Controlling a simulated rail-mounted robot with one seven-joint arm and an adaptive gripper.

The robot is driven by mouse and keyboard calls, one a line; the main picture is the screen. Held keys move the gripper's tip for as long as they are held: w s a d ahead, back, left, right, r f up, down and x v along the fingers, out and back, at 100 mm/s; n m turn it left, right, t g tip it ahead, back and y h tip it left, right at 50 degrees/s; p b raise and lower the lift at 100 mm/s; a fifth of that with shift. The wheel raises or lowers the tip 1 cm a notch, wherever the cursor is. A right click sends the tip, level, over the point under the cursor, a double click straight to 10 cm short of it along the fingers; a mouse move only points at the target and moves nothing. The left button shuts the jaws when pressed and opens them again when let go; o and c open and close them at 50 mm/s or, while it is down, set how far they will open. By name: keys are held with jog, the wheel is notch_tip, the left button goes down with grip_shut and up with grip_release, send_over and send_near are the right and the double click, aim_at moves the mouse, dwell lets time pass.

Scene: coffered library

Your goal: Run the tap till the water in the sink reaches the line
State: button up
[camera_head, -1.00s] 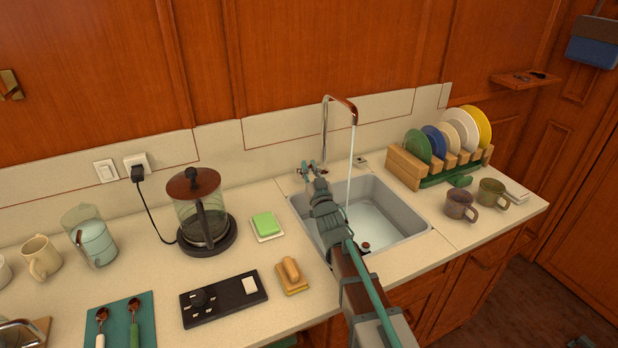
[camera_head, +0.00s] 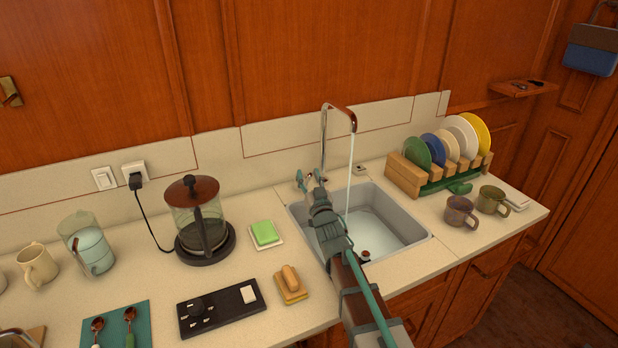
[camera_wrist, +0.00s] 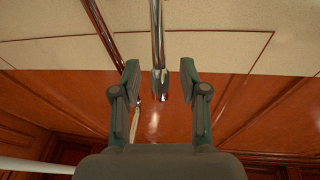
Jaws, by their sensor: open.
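The tap (camera_head: 324,140) stands behind the sink, its chrome column rising to a copper-coloured spout. A stream of water (camera_head: 349,170) falls from the spout into the grey sink (camera_head: 413,222). Pale water (camera_head: 375,228) covers the basin floor; I cannot make out the line. A small dark red item (camera_head: 365,255) shows at the near side of the basin. My gripper (camera_head: 308,180) is near the tap's base, at the sink's back left. In the wrist view my gripper (camera_wrist: 160,72) is open, with a chrome tap part (camera_wrist: 158,45) showing between its fingers; contact is unclear.
A dish rack (camera_head: 405,173) with plates and two mugs (camera_head: 461,212) stand right of the sink. My arm crosses the sink's near left edge.

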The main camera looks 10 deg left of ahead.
jog(key=shift+s+d+f, duration=0.15)
jog(key=shift+s+d, duration=0.15)
jog(key=shift+s, duration=0.35)
jog(key=r+v, duration=0.2)
jog(key=v, duration=0.9)
jog(key=shift+s+d+r, duration=0.25)
jog(key=shift+s+r, duration=0.1)
jog(key=shift+s, duration=0.05)
